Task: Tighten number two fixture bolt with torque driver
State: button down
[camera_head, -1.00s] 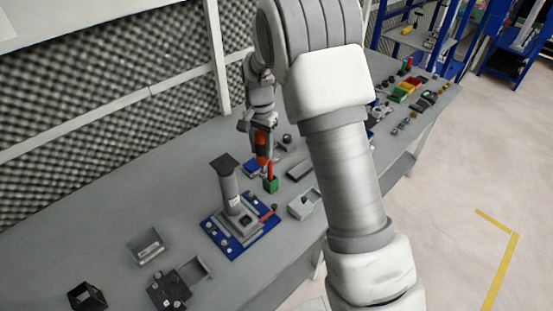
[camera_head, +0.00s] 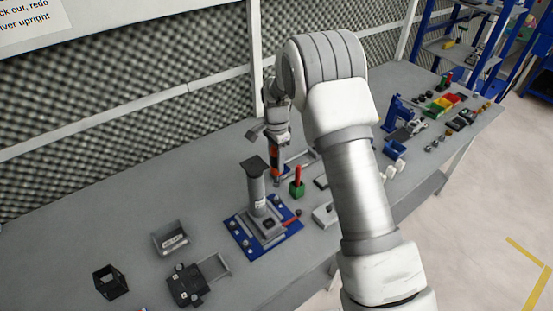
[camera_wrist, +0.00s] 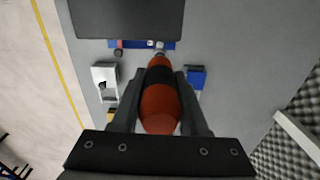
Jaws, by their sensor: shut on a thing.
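My gripper (camera_head: 276,146) is shut on an orange-red and black torque driver (camera_head: 276,164), held tip down. In the wrist view the driver (camera_wrist: 159,105) lies between the fingers (camera_wrist: 160,100), its tip near the edge of the blue plate (camera_wrist: 138,44). The fixture is a blue base plate (camera_head: 240,241) with a grey column (camera_head: 257,190) with a dark top, and several bolts near its edges. The driver is just behind and right of the column. The dark top (camera_wrist: 128,18) hides most of the plate in the wrist view. I cannot read bolt numbers or tell whether the tip touches a bolt.
A green block (camera_head: 297,190) with a red upright piece stands right of the driver. A grey bin (camera_head: 170,240), a black open box (camera_head: 110,282) and a dark plate with a frame (camera_head: 187,285) lie left. Several parts crowd the bench's far right.

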aim_at(277, 182)
jog(key=shift+f+b, duration=2.25)
jog(key=shift+f, duration=0.65)
jog(key=shift+f+b, duration=0.5)
jog(key=shift+b, duration=0.2)
jog(key=shift+s+f, duration=0.2)
jog(key=shift+f, duration=0.15)
dwell(0.7)
jog(key=shift+w+r, duration=0.1)
jog(key=shift+r, duration=0.3)
dwell(1.0)
jog(key=shift+f+b, duration=0.35)
jog(key=shift+b, duration=0.15)
dwell(1.0)
jog(key=shift+r, duration=0.1)
dwell(0.4)
